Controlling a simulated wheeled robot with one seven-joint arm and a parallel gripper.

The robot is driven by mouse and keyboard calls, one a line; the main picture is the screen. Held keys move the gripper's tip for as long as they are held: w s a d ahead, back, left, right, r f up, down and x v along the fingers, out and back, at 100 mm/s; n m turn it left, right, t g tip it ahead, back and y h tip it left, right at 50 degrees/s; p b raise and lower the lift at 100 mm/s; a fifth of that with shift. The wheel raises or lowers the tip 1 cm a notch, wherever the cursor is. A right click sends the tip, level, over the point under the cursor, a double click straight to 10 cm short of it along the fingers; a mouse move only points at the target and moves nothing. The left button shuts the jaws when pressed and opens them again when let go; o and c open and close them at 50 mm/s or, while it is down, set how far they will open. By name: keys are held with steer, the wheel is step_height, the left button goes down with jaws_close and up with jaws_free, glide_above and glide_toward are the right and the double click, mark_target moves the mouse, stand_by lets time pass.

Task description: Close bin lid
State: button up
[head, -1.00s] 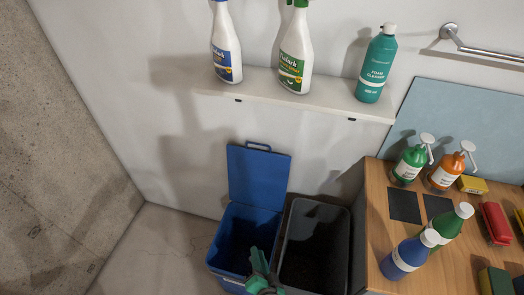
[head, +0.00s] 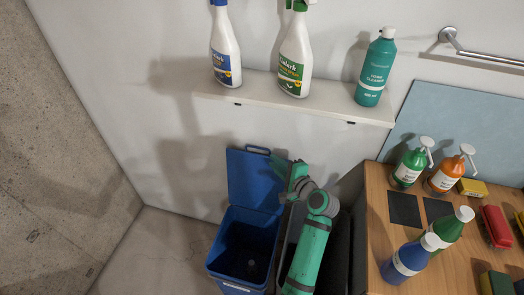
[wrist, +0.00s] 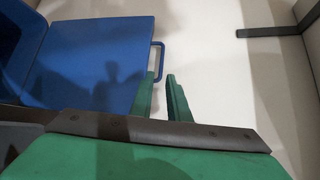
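The blue bin (head: 228,255) stands on the floor with its lid (head: 250,178) raised near the wall. The lid has a loop handle (head: 258,150) at its top edge. My gripper (head: 291,178) is at the right side of the lid, close to the upper right corner. In the wrist view, my gripper's two green fingers (wrist: 160,84) are apart with a gap between them. One fingertip is near the lower end of the handle (wrist: 158,58), at the edge of the lid (wrist: 90,55). I cannot tell whether it touches. Nothing shows between the fingers.
A dark bin (head: 337,255) stands right of the blue bin, partly hidden by my arm. A shelf (head: 300,97) with spray bottles and a foam cleaner (head: 375,70) is above. A wooden counter (head: 375,210) with several bottles is at right. Floor at left is clear.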

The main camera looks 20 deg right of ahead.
mark_target(262, 157)
steer(key=x, duration=1)
steer(key=shift+w, duration=0.4)
jaws_close()
steer(key=shift+f, duration=0.1)
stand_by(0.9)
